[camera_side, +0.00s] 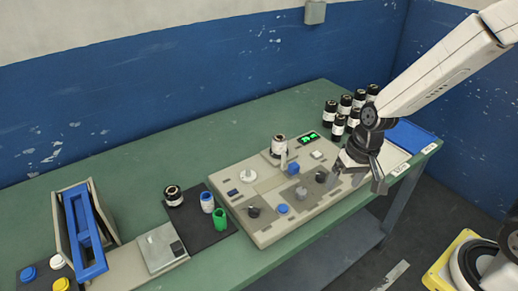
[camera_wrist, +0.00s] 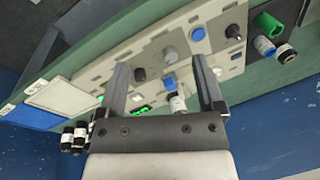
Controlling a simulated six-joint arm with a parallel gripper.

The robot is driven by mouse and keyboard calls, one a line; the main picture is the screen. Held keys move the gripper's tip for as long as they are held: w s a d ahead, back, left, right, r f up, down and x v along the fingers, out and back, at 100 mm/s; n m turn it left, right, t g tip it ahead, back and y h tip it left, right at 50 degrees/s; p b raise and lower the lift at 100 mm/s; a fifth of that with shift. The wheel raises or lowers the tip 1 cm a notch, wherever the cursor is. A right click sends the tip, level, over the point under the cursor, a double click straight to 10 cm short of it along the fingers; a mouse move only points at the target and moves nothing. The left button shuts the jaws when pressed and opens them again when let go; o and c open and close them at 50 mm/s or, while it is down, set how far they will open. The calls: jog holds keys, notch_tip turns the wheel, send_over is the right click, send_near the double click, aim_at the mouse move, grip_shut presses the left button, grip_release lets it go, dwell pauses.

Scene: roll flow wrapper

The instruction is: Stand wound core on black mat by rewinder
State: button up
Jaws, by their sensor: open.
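The rewinder (camera_side: 268,222) is a grey panel with knobs, a blue button and a small green display. A black-and-white roll (camera_side: 279,144) stands upright at its back; it also shows in the wrist view (camera_wrist: 177,103). The black mat (camera_side: 203,236) lies left of the rewinder. On it stand a dark roll with a white band (camera_side: 173,196), a white-and-blue roll (camera_side: 207,202) and a green cup-like piece (camera_side: 220,219). I cannot tell which roll is the wound core. My gripper (camera_side: 362,172) is open and empty above the rewinder's right end; its fingers show in the wrist view (camera_wrist: 161,62).
Several black-and-white rolls (camera_side: 338,127) stand at the back right. A blue tray (camera_side: 412,135) and a white sheet lie at the right edge. A blue-framed box (camera_side: 84,228), a metal-plate block (camera_side: 161,248) and coloured buttons are at left. The green table behind the mat is clear.

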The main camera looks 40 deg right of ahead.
jog(key=s+d+n, duration=0.1)
jog(key=s+r+n+h, duration=0.1)
jog(key=s+d+n+t, duration=0.1)
jog(key=n, duration=0.1)
jog(key=shift+s+d+r+h, duration=0.3)
jog(key=shift+r, duration=0.05)
